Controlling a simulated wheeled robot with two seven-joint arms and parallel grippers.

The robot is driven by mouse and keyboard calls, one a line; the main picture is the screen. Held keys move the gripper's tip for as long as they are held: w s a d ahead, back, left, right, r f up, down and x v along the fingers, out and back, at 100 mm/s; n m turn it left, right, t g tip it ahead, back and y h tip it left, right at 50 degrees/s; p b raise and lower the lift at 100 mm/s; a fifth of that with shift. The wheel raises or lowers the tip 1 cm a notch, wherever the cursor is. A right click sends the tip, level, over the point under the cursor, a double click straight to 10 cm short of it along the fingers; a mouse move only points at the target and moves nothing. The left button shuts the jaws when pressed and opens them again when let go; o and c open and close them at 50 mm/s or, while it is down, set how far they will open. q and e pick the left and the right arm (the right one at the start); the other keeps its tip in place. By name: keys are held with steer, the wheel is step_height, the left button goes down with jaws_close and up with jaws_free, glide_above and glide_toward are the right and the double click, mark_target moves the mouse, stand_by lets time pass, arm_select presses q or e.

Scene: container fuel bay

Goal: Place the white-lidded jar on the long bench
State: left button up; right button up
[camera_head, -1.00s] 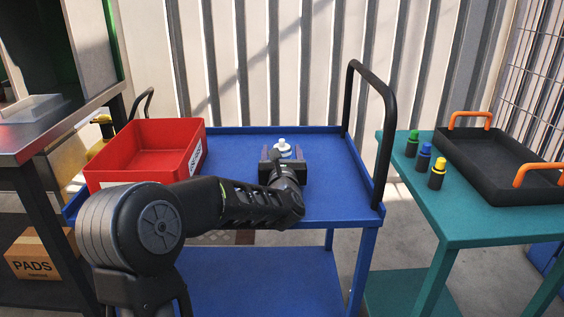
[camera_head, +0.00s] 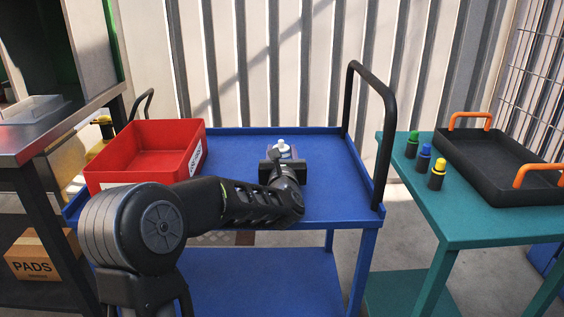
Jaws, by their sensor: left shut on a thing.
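The white-lidded jar (camera_head: 282,146) stands on the blue cart's top, toward its right half. Only its white lid and a little of its upper body show; the rest is hidden behind my gripper. My left gripper (camera_head: 283,158) reaches over the cart from the near side and is shut on the jar. My right gripper is not in view. A teal bench (camera_head: 480,228) stands at the right, apart from the cart. A steel bench (camera_head: 28,140) is at the far left; I cannot tell which is the long bench.
A red bin (camera_head: 140,178) sits on the cart's left side. The blue cart (camera_head: 235,147) has a tall black handle (camera_head: 389,140) at its right edge. On the teal bench are green-, blue- and yellow-lidded jars (camera_head: 424,160) and a black tray (camera_head: 500,170) with orange handles.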

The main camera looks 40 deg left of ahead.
arm_select(q)
jaws_close()
steer(key=shift+r, duration=0.1)
step_height(320, 180, up, 10)
steer(key=p, duration=0.3)
stand_by(0.4)
stand_by(0.8)
